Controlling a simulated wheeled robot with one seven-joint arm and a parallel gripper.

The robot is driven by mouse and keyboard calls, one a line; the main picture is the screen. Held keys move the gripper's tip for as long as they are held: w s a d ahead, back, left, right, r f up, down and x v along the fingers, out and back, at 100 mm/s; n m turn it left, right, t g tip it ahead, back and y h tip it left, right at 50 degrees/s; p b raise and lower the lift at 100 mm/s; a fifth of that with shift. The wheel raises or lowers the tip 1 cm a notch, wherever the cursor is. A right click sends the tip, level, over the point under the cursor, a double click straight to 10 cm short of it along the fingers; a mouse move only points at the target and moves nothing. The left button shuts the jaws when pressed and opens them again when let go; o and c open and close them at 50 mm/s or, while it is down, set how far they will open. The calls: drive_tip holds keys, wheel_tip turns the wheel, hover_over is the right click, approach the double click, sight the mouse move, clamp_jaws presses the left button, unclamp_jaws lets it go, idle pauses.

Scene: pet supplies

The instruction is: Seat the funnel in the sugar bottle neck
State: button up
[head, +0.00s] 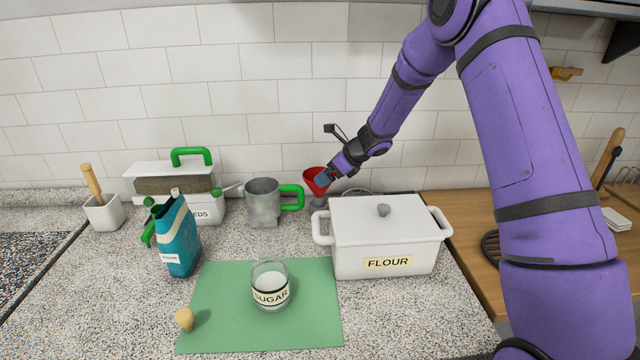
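The red funnel (312,176) is at the back of the counter, behind the flour box's left end, wide mouth up. My gripper (323,180) is at the funnel's right side, its fingertips overlapping the red wall. I cannot tell whether the fingers are closed on it, and the funnel's lower part is partly hidden. The sugar bottle (270,297) is a clear glass vessel labelled SUGAR, upright on the green mat (215,290), with white contents and an open top. A cork stopper (184,319) lies at the mat's left edge.
The white lidded flour box (385,240) stands between my gripper and the counter front. A metal jug with a green handle (264,203), a seeds box (205,209), a teal bag (178,240) and a white pot (104,214) stand left. The front of the mat is clear.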

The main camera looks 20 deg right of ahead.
sight(323, 193)
drive_tip(key=x, duration=0.2)
drive_tip(key=shift+w+a+f, duration=0.2)
drive_tip(key=shift+f, duration=0.1)
drive_tip(key=c, duration=0.6)
drive_tip(key=shift+r, duration=0.1)
wheel_tip(323, 193, up, 9)
drive_tip(key=s+a+r+n+g, duration=0.2)
drive_tip(key=s+a, duration=0.4)
drive_tip(key=s, duration=0.3)
drive_tip(key=s+a+r+n+g+y, duration=0.1)
drive_tip(key=s+a+r+n, duration=0.3)
drive_tip(key=s, duration=0.6)
drive_tip(key=s+a+r+n+g+y, duration=0.1)
drive_tip(key=s+a+r+n+g, duration=0.2)
drive_tip(key=s+a, duration=0.5)
drive_tip(key=shift+s+a+r+g, duration=0.2)
drive_tip(key=shift+s+r, duration=0.25)
drive_tip(key=shift+s, duration=0.05)
drive_tip(key=shift+s+a+r+g, duration=0.15)
drive_tip(key=shift+s+r+g, duration=0.05)
drive_tip(key=shift+s+r, duration=0.3)
